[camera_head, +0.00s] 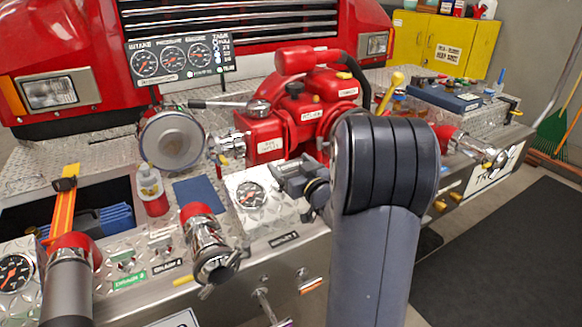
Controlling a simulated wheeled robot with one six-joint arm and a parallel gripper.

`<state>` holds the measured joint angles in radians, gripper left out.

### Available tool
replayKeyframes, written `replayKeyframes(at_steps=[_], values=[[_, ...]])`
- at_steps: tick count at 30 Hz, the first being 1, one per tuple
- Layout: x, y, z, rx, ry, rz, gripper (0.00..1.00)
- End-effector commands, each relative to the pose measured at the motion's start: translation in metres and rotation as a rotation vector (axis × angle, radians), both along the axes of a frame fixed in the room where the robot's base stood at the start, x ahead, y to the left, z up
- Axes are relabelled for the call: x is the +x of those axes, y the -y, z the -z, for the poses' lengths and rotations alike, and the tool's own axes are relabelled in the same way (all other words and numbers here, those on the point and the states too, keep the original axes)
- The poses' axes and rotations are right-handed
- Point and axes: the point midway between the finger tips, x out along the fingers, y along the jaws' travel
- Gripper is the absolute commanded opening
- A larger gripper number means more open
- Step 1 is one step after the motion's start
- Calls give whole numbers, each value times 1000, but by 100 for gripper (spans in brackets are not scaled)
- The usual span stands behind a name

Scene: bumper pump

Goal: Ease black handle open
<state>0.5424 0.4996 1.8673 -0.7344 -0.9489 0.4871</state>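A lever with a dark grip (207,104) extends left from a round chrome fitting (258,107), beside the red pump (300,115) on the bumper. It lies nearly level, and its dark tip is above the large round chrome cap. I cannot tell whether this is the black handle of the task, as other dark parts show on the bumper. My gripper (287,176) is over the diamond-plate deck, just above a pressure gauge, in front of the pump and below and right of the lever. It looks apart from the lever. Its fingertips are small and partly merged with the background, so their opening is unclear.
My dark arm covers the right middle of the view and hides part of the deck. A chrome cap (171,140), a red-and-white bottle (152,190), a pressure gauge (251,195) and chrome outlets (213,250) crowd the bumper. A gauge panel (180,59) stands behind.

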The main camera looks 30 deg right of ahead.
Motion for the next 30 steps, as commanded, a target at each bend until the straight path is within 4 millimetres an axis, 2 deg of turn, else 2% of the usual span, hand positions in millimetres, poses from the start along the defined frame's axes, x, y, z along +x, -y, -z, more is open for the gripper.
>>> replayKeyframes(at_steps=[4,11,14,17,24,30], values=[[0,0,2,1,-3,0,95],[-1,0,2,1,-5,0,95],[-8,0,2,0,-5,1,95],[-24,2,2,0,-5,3,95],[-74,4,2,1,-3,5,95],[-101,4,2,0,-3,3,95]])
